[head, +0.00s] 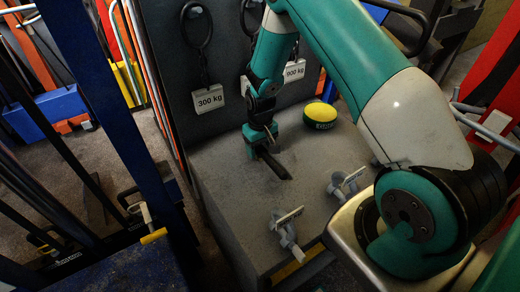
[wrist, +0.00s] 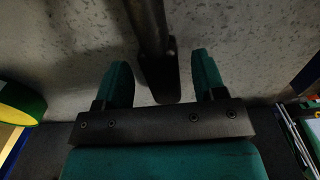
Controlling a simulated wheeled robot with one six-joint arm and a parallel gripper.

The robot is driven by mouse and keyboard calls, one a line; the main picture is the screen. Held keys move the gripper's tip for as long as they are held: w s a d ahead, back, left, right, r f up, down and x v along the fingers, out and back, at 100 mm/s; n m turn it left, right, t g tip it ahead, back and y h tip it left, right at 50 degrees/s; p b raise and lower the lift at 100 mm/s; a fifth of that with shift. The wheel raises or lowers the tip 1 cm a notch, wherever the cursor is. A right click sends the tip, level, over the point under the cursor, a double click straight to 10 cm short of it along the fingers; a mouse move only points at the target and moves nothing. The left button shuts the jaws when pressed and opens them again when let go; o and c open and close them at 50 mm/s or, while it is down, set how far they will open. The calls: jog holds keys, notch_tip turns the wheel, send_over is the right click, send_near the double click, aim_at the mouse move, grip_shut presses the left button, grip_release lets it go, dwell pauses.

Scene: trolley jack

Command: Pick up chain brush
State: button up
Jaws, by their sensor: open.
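A dark, long, narrow tool (head: 274,166), which I take to be the chain brush, lies on the grey worktop. In the wrist view the dark tool (wrist: 151,45) runs down from the top edge, with a wider, flat dark end between the two teal fingers of my gripper (wrist: 161,80). The fingers are open, with a gap on each side of the tool. Whether the fingertips are level with it I cannot tell.
A yellow and green rounded object (head: 321,115) sits behind to the right; it also shows in the wrist view (wrist: 18,103). Labelled tags (head: 209,98) hang on the back panel. A blue post (head: 115,110) rises left.

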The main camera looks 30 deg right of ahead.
aim_at(260, 149)
jog(key=shift+f, duration=0.9)
jog(key=shift+c, duration=0.5)
grip_shut()
notch_tip(260, 149, up, 20)
jog(key=b, duration=0.3)
jog(key=shift+b, duration=0.3)
